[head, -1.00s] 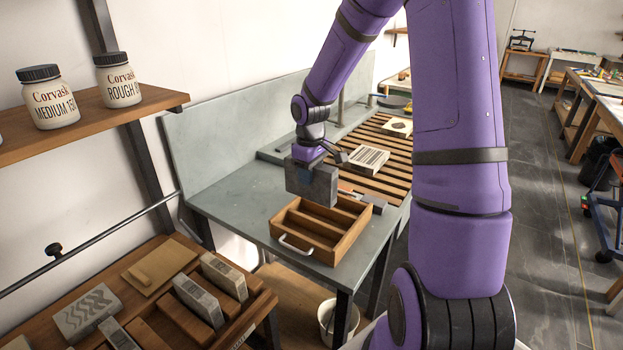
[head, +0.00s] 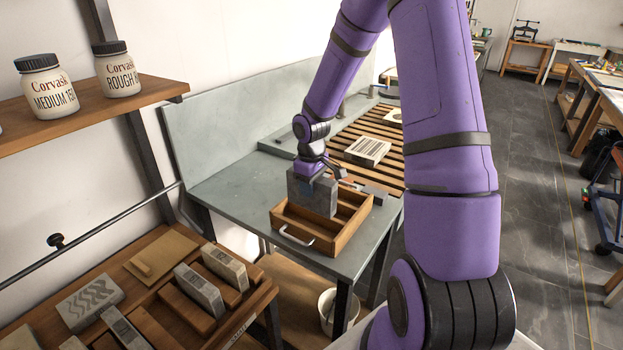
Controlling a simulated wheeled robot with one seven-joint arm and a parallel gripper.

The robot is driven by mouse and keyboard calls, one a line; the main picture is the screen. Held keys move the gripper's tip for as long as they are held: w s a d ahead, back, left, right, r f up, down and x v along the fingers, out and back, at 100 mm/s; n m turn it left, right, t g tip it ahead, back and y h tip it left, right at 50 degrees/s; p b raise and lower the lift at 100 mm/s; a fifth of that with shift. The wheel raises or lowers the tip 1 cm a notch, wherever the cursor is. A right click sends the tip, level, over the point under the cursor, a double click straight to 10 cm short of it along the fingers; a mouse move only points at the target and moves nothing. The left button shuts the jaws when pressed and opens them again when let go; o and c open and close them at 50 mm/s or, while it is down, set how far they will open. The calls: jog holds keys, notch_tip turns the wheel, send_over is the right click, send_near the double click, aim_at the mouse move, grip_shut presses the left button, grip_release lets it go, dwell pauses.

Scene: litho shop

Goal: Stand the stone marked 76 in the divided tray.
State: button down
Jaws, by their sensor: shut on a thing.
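My gripper (head: 316,178) is shut on a dark grey stone (head: 312,196) and holds it upright. The stone's lower edge is inside or just above the left part of the wooden divided tray (head: 297,243); the tray's front wall hides exactly how low it reaches. No number can be read on the stone's visible faces. The tray has a white handle on its near end and stands on the grey bench (head: 235,195). Its right-hand part looks empty.
A pale stone with dark stripes (head: 367,151) lies on the slatted rack (head: 385,132) behind the tray. A wooden rack (head: 255,300) at lower left holds several stones. Two Corvask jars (head: 46,87) stand on the shelf (head: 150,88). A white bucket (head: 328,307) is below the bench.

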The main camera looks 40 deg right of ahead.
aim_at(311, 209)
jog(key=shift+f, duration=4.3)
jog(key=shift+f, duration=0.55)
jog(key=c, duration=0.6)
grip_release()
jog(key=shift+r, duration=4.55)
